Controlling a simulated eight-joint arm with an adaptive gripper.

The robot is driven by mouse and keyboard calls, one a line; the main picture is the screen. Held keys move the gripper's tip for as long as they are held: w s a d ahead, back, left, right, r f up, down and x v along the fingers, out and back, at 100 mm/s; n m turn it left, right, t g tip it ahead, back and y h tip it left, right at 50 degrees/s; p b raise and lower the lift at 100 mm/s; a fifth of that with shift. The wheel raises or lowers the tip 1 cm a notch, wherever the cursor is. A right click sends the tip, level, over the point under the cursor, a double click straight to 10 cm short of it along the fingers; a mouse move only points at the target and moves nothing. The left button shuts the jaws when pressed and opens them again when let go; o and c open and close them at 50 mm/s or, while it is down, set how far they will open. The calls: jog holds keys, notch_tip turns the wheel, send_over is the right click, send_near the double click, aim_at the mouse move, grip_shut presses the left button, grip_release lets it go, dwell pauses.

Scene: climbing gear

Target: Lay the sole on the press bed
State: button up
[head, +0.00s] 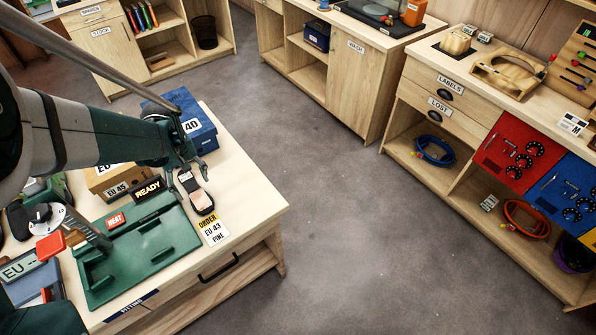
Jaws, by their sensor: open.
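My gripper (187,176) is open above the near workbench, its fingers pointing down. Just below the fingertips is a small dark piece with a pale tan face (202,203), at the edge of the order card; it may be the sole, but I cannot tell for sure. I cannot tell whether the fingers touch it. The green bed (150,240), which looks like the press bed, lies left of and below the gripper in the picture. It has raised edges and blocks, and its visible surface is bare. A "READY" sign (148,190) stands behind it.
The order card (213,230) reads EU 43 PINE. A blue box (190,118) marked 40 and a cardboard box (105,179) marked EU 45 stand behind. A red HEAT label (115,221) and a grey lever (92,234) are near the bed. The bench's right side is clear.

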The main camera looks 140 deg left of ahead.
aim_at(195, 191)
jog(key=shift+f, duration=1.75)
jog(key=c, duration=1.2)
jog(key=shift+c, duration=0.2)
notch_tip(195, 191, up, 10)
jog(key=shift+p, duration=0.4)
